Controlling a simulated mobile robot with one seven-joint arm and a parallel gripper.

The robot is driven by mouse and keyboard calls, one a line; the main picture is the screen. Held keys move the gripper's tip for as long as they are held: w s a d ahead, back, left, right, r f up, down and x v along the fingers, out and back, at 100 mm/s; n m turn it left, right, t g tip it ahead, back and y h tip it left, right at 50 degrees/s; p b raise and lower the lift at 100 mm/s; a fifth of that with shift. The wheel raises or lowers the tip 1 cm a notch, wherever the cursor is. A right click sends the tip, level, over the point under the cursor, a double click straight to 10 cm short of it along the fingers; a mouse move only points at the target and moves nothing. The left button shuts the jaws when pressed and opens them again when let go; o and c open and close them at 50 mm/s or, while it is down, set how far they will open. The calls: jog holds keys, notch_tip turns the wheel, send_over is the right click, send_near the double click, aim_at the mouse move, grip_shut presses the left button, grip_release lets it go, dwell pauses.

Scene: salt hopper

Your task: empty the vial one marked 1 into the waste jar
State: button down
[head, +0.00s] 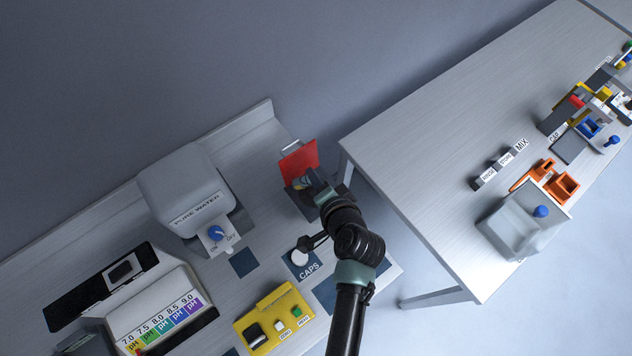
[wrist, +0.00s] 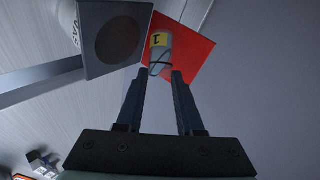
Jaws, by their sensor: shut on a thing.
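My gripper (wrist: 161,76) is shut on vial one (wrist: 160,55), a small pale vial with a yellow label marked 1, in the wrist view. The vial points away from my fingers, in front of a red panel (wrist: 190,45). In the head view my gripper (head: 306,184) is at the red panel (head: 299,160), and my arm hides most of the vial. A white round container (wrist: 68,22) with partly cut-off lettering, perhaps the waste jar, shows at the wrist view's upper left. I cannot make out the vial's contents.
A grey block with a dark round face (wrist: 120,40) is close left of the vial. The pure water tank (head: 190,195), a yellow button box (head: 273,318) and a pH chart (head: 165,320) stand on the bench. A second table (head: 420,150) stands right, across a gap.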

jog(key=f+m+y+b, duration=0.1)
jog(key=b, duration=0.1)
jog(key=f+m+y+b, duration=0.1)
jog(key=b, duration=0.2)
jog(key=f+m+t+y+b, duration=0.1)
jog(key=y+b, duration=0.1)
jog(key=b, duration=0.1)
jog(key=shift+d+f, duration=0.35)
jog(key=m+y+b, duration=0.1)
jog(key=b, duration=0.1)
jog(key=f+m+t+y+b, duration=0.1)
jog(key=y+b, duration=0.1)
jog(key=shift+d+m+b, duration=0.1)
jog(key=shift+m+b, duration=0.2)
jog(key=shift+b, duration=0.1)
jog(key=shift+m+t+y+b, duration=0.5)
jog(key=shift+m+y+b, duration=0.2)
jog(key=shift+b, duration=0.25)
